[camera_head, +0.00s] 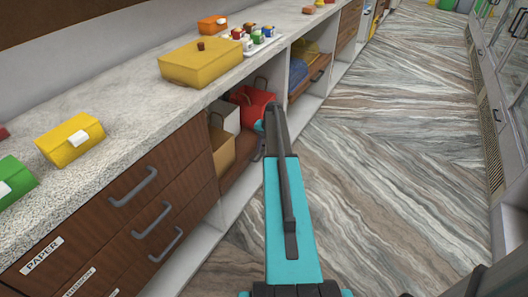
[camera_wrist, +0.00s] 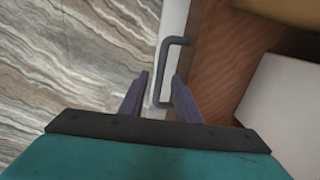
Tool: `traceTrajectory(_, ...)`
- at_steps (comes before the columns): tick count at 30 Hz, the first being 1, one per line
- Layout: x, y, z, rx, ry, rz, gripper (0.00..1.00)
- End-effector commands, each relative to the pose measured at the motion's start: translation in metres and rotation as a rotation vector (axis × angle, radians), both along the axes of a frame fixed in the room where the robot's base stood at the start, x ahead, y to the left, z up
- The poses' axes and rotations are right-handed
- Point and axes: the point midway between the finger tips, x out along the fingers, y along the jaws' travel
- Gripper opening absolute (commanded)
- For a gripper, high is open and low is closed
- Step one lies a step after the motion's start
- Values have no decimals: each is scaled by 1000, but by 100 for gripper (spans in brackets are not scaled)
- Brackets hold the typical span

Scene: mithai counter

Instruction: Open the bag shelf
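The bag shelf (camera_head: 230,176) is a brown wooden pull-out board low in an open bay of the counter. A red bag (camera_head: 250,104), a white bag (camera_head: 226,117) and a tan bag (camera_head: 220,148) stand on it. Its dark bar handle (camera_head: 258,151) is at the front edge and also shows in the wrist view (camera_wrist: 184,41). My gripper (camera_wrist: 160,78) is open, with its fingers on either side of the handle's near end. I cannot tell whether they touch it. In the head view, my arm mostly hides the gripper.
Brown drawers (camera_head: 137,218) with bar handles are at the left. Another bay with a pull-out board (camera_head: 311,80) lies beyond. Colored boxes (camera_head: 201,63) stand on the stone counter (camera_head: 120,115). The marble-patterned floor (camera_head: 400,130) is clear; glass-fronted cases line the right.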

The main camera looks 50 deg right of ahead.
Motion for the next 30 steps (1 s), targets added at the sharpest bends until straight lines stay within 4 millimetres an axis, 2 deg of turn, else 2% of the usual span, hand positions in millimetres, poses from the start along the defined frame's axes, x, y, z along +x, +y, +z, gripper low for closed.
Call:
traceTrajectory(4,1,0,-6,0,0,0,30)
traceTrajectory(12,1,0,-7,-1,0,-1,30)
traceTrajectory(13,1,0,-7,-1,0,-1,28)
traceTrajectory(18,1,0,-7,-1,0,-1,0)
traceTrajectory(30,-1,1,-7,0,0,1,0)
